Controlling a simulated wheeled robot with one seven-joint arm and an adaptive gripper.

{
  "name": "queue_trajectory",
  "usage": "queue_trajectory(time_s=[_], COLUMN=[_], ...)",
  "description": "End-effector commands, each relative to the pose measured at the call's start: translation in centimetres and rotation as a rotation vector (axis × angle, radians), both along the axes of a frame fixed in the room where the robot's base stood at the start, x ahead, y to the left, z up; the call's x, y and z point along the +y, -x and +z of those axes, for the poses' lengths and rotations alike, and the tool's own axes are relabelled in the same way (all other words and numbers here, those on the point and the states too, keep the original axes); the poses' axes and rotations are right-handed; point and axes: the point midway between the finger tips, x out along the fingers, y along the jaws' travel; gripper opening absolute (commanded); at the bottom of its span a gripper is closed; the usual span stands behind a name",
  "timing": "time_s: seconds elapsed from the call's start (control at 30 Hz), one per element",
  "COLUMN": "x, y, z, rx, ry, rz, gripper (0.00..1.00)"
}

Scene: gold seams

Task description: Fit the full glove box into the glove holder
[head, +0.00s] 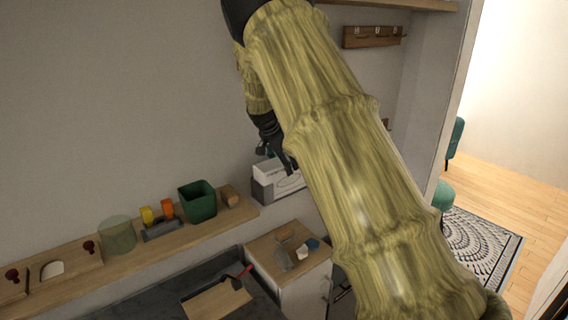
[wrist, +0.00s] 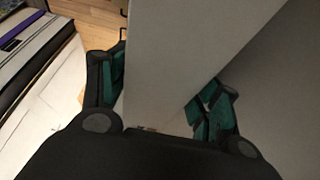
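A white glove box (head: 269,171) with a grey printed front sits at a grey holder (head: 261,191) on the wall, just right of the long shelf. My arm hides their right side, so I cannot tell how deep the box sits. My gripper (head: 279,157) is right above the box, pointing down. In the wrist view, the teal-padded fingers of my gripper (wrist: 158,98) are spread wide apart. A plain light-grey surface fills the gap behind them, and no held thing is clear there.
A wooden shelf (head: 145,247) runs along the wall with a green bin (head: 198,203), a clear green cup (head: 117,236) and small bottles. A cabinet (head: 300,268) with small items stands below. A hook rail (head: 373,37) is on the wall above. Open floor lies to the right.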

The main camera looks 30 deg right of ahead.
Motion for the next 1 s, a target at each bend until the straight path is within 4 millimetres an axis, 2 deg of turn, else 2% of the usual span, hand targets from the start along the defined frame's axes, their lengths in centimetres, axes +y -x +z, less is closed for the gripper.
queue_trajectory(time_s=[0.03,0.1,0.4,0.53,0.67,1.0], x=[0.0,0.0,0.0,0.2,0.8,3.2], y=[0.0,0.0,0.0,0.0,0.0,0.2], z=[0.0,0.0,-0.1,0.6,2.1,7.8], rx=[0.000,0.000,0.001,-0.001,-0.001,-0.002], ry=[0.000,0.000,-0.001,0.000,0.000,0.001], rz=[0.000,0.000,0.000,0.000,-0.001,0.000], gripper=[0.77,0.84,0.84,0.84,0.84,0.84])
